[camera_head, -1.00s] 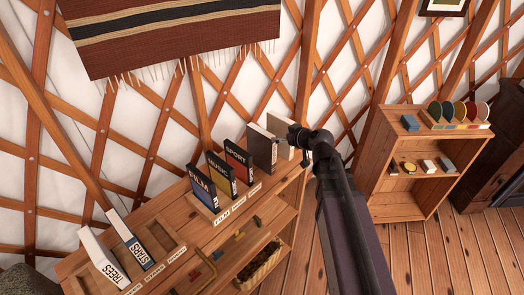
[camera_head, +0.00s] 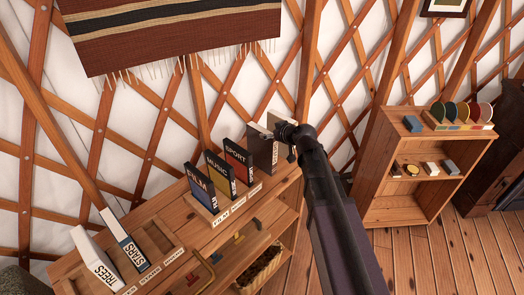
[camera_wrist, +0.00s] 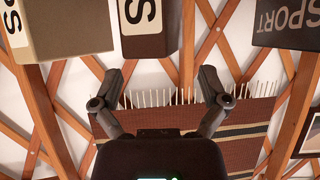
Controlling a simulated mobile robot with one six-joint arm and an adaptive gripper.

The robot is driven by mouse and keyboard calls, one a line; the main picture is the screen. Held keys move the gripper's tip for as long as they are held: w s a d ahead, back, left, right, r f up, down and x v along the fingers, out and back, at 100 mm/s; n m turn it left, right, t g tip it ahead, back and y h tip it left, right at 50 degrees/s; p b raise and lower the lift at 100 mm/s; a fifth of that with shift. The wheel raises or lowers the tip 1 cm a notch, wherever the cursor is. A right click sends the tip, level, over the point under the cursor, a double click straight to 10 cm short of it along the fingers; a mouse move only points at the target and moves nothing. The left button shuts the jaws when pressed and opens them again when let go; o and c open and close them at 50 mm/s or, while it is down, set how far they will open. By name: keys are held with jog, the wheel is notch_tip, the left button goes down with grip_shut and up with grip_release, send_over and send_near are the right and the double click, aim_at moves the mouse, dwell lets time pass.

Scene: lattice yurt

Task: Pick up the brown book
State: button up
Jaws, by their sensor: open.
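The brown book (camera_head: 262,150) stands upright on the shelf top, between the black SPORT book (camera_head: 238,160) and a beige-grey book (camera_head: 277,120). In the wrist view the brown book (camera_wrist: 146,28) shows its spine end with a white label reading S, at the top, slightly left of centre. My gripper (camera_head: 290,133) is at the right side of the brown book in the head view, overlapping the beige book. In the wrist view my gripper (camera_wrist: 166,72) is open and empty, its fingers spread below the brown book's image, apart from it.
The beige book (camera_wrist: 60,30) and SPORT book (camera_wrist: 285,22) flank it in the wrist view. MUSIC (camera_head: 219,175) and FILM (camera_head: 201,188) books stand farther left; STARS (camera_head: 125,240) and TREES (camera_head: 97,260) lean at the near end. A small shelf (camera_head: 385,200) stands at right.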

aim_at(264, 131)
jog(key=shift+b+x, duration=1.25)
jog(key=shift+x, duration=1.4)
jog(key=shift+s+a, duration=0.15)
jog(key=shift+r, duration=0.1)
grip_shut()
